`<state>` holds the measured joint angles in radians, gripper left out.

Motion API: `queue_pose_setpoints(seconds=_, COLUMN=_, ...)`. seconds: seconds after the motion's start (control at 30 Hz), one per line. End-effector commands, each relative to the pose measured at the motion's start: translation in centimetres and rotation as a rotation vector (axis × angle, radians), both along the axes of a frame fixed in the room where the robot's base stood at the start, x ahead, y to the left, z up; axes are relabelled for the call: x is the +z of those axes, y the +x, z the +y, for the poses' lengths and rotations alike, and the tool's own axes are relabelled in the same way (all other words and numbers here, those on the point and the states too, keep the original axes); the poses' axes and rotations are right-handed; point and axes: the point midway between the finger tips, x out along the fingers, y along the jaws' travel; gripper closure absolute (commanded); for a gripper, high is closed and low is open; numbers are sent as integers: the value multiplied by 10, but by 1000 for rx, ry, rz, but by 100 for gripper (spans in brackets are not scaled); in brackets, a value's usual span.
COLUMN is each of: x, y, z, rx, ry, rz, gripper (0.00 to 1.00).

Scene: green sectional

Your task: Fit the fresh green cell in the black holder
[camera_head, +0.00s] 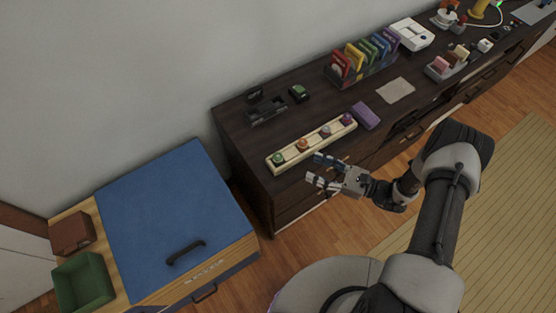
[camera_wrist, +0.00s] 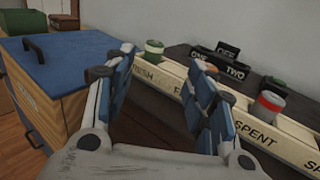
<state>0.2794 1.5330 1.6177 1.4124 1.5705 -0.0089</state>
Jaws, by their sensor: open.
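The green cell (camera_head: 278,157) stands upright in the left end slot of a cream tray (camera_head: 313,149); in the wrist view the cell (camera_wrist: 154,50) shows between and beyond my fingers, above a partly hidden label ending in "ESH". The black holder (camera_head: 267,109) lies behind the tray; the wrist view shows its labels OFF, ONE and TWO on the holder (camera_wrist: 222,70). Whether its slots are filled is unclear. My gripper (camera_head: 313,169) is open and empty, in front of the tray, apart from the green cell. It also shows in the wrist view (camera_wrist: 163,58).
An orange cell (camera_head: 302,144), a red-banded cell (camera_wrist: 270,105) and a purple cell (camera_head: 346,118) share the tray. A green-and-black object (camera_head: 299,93) sits right of the holder. A purple block (camera_head: 366,115) lies beyond the tray's right end. A blue-topped chest (camera_head: 165,215) stands at left.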

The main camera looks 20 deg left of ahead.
Motion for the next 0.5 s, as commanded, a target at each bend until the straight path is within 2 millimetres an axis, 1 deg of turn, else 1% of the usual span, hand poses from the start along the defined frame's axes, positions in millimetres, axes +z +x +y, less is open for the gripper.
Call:
queue_pose_setpoints(seconds=0.03, x=-1, y=0, z=13, rx=7, ry=-1, rz=1, gripper=50)
queue_pose_setpoints(seconds=0.1, x=-1, y=2, z=28, rx=7, ry=-1, rz=0, gripper=50)
queue_pose_setpoints(seconds=0.2, x=-1, y=4, z=49, rx=7, ry=-1, rz=1, gripper=50)
queue_pose_setpoints(seconds=0.3, x=-1, y=6, z=66, rx=6, ry=-1, rz=0, gripper=50)
queue_pose_setpoints(seconds=0.4, x=-1, y=8, z=77, rx=5, ry=-1, rz=0, gripper=50)
queue_pose_setpoints(seconds=0.5, x=0, y=9, z=81, rx=2, ry=-1, rz=0, gripper=50)
